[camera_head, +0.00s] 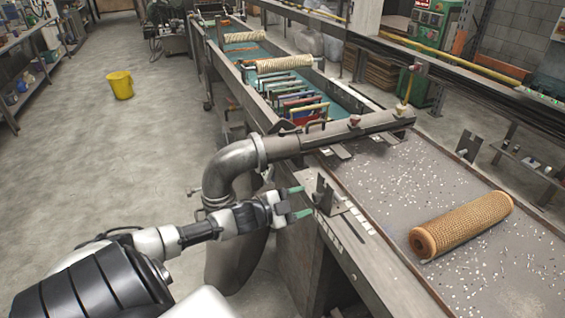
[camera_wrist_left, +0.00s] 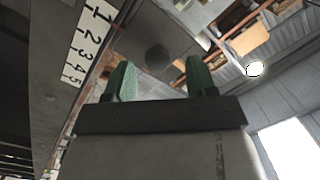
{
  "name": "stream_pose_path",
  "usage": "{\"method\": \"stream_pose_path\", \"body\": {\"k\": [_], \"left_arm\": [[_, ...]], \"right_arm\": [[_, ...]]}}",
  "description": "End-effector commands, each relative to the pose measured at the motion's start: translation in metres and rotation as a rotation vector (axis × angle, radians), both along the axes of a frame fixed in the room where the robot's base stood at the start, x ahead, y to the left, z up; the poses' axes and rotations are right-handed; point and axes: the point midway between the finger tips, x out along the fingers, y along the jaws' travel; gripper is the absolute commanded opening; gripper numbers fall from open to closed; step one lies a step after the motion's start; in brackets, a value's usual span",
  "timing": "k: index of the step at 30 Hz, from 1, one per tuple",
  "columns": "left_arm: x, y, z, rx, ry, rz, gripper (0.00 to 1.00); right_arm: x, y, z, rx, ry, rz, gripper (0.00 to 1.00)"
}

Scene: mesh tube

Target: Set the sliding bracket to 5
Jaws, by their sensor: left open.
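The sliding bracket (camera_head: 326,194) is a grey metal piece with an upright plate, on the near rail of the long machine in the head view. My left gripper (camera_head: 299,202) is open, its green fingertips pointing at the bracket from the left, just short of it or beside it; contact cannot be told. In the left wrist view, a grey plate with a dark round spot (camera_wrist_left: 158,58), probably the bracket, shows beyond the open green fingers. A white scale (camera_wrist_left: 90,43) with numbers 1 to 5 runs at upper left there. Which number the bracket stands at is unclear.
A thick grey pipe (camera_head: 232,165) bends down close behind my left gripper. A tan mesh tube (camera_head: 462,226) lies on the speckled bed (camera_head: 400,180) to the right. A yellow bucket (camera_head: 120,85) stands on the open floor at left.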

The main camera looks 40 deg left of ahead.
Motion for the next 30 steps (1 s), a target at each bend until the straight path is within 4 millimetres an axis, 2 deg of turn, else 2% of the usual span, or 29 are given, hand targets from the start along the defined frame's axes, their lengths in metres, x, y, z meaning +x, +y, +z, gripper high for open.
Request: {"method": "stream_pose_path", "body": {"k": [1, 6, 12, 18, 30], "left_arm": [[-0.011, 0.004, -0.003, 0.001, 0.005, -0.001, 0.56], [-0.036, 0.015, -0.003, 0.002, 0.004, 0.0, 0.56], [-0.056, 0.023, -0.001, 0.001, 0.002, 0.001, 0.56], [-0.062, 0.026, 0.0, 0.001, 0.0, 0.0, 0.56], [-0.062, 0.027, 0.0, 0.001, 0.0, 0.0, 0.56]], "right_arm": [[0.0, 0.0, -0.003, 0.0, 0.0, 0.0, 0.43], [0.0, 0.0, -0.006, 0.0, 0.0, 0.0, 0.43], [0.0, 0.0, -0.008, 0.0, 0.0, 0.0, 0.43], [0.0, 0.0, -0.008, 0.0, -0.001, 0.0, 0.43], [0.001, 0.0, -0.008, 0.0, -0.001, 0.0, 0.43]]}}
